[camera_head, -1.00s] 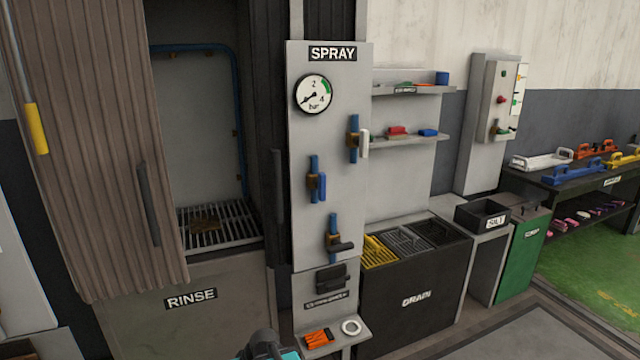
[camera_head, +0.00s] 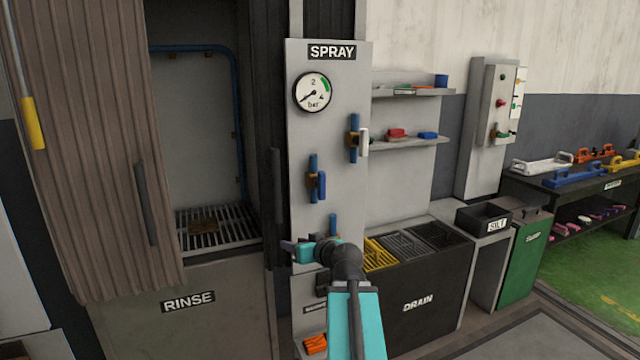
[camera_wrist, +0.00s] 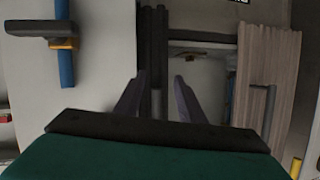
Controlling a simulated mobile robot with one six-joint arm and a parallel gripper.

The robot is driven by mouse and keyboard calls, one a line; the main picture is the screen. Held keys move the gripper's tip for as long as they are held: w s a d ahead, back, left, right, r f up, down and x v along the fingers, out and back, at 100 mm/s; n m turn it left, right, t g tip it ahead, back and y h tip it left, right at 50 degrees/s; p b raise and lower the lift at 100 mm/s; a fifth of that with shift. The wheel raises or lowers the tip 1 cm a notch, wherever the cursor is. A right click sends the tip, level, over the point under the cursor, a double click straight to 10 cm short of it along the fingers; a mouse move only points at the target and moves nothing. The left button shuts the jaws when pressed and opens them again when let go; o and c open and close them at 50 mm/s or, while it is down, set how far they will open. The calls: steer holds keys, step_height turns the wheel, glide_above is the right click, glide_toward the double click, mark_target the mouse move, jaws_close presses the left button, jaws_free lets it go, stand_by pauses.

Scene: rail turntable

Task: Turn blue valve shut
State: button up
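The blue valve (camera_head: 321,184) is on the grey SPRAY panel (camera_head: 340,260), at middle height, on a short blue pipe with a brass body. Its blue handle looks upright, along the pipe. My gripper (camera_head: 287,246) is in front of the panel's lower left edge, below and left of the blue valve and apart from it. In the wrist view my gripper (camera_wrist: 157,88) has its two fingers spread with nothing between them. The blue valve is not clearly seen in the wrist view.
A white-handled valve (camera_head: 363,142) sits higher to the right. A black-handled valve (camera_wrist: 42,28) shows in the wrist view; my arm mostly hides it in the head view. A pressure gauge (camera_head: 313,92) is above. The RINSE cabinet (camera_head: 100,150) is left, the DRAIN bin (camera_head: 415,300) right.

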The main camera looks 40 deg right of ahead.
mark_target(317, 179)
steer(key=s+d+r+h, duration=0.1)
steer(key=s+d+r, duration=0.1)
steer(key=r, duration=0.3)
steer(key=s+d+r+t+h, duration=0.1)
steer(key=s+d+r, duration=0.2)
steer(key=r, duration=0.2)
steer(key=s+d+r+t+h+b, duration=0.1)
steer(key=s+d+r+h, duration=0.1)
steer(key=r, duration=0.4)
steer(key=shift+s+d+m, duration=0.3)
steer(key=shift+s+d, duration=0.35)
steer(key=shift+s, duration=0.1)
steer(key=shift+w+r, duration=0.1)
steer(key=shift+w, duration=0.05)
steer(key=shift+r+p+x, duration=0.15)
steer(key=shift+p+x, duration=0.35)
steer(key=shift+x, duration=2.75)
steer(key=shift+r+p+x, duration=0.15)
steer(key=shift+p+x, duration=0.35)
steer(key=shift+x, duration=2.75)
steer(key=shift+w+a+f, duration=0.1)
steer(key=shift+a+f, duration=0.05)
